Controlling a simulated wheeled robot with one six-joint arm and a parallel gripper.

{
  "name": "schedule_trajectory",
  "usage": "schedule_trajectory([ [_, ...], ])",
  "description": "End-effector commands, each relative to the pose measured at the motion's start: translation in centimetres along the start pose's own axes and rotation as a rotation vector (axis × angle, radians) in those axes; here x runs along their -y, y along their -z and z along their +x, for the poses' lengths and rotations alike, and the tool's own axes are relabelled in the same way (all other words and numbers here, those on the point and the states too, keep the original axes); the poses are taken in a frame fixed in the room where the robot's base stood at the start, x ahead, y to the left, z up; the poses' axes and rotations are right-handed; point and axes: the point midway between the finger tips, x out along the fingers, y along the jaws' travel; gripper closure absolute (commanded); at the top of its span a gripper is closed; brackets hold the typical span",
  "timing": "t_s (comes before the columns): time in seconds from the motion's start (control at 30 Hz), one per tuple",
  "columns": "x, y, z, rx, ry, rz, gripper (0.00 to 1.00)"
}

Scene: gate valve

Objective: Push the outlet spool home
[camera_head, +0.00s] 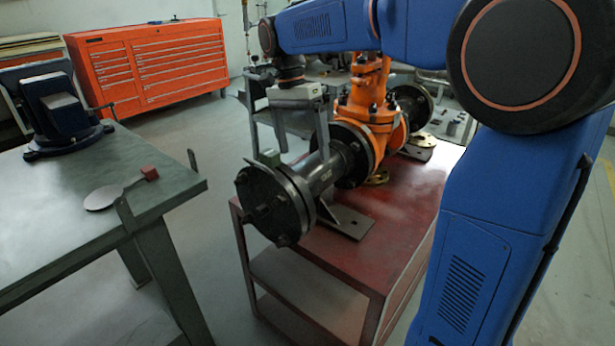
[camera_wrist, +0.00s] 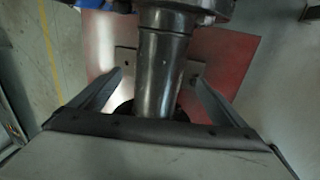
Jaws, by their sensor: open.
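The outlet spool (camera_head: 318,171) is a dark grey pipe with a round bolted flange (camera_head: 272,204) at its near end. It lies level above the red bench, its far end close to the orange gate valve (camera_head: 371,115); any gap there cannot be made out. My gripper (camera_head: 302,135) is over the spool with its fingers pointing down. In the wrist view the spool (camera_wrist: 162,65) runs between the two open fingers of my gripper (camera_wrist: 160,88), with space showing on both sides. A dark flange shows partly behind the gripper body.
The red bench (camera_head: 395,215) carries the valve assembly, with a support plate (camera_head: 345,222) under the spool. A green table (camera_head: 150,195) with a blue vise (camera_head: 62,112) stands at left, a clear floor gap between. An orange tool cabinet (camera_head: 150,65) stands behind.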

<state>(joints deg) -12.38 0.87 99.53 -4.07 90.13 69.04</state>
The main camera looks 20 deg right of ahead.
Motion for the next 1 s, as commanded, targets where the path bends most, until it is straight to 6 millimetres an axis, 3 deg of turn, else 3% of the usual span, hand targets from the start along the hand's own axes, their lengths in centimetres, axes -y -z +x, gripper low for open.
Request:
schedule_trajectory([
  [0.3,0.0,0.0,5.6,0.001,-0.002,0.0,0.05],
  [0.5,0.0,0.0,7.9,0.0,-0.001,-0.001,0.05],
  [0.97,0.0,0.0,8.9,0.0,0.001,-0.001,0.05],
  [1.0,0.0,0.0,8.9,0.0,0.001,-0.001,0.14],
])
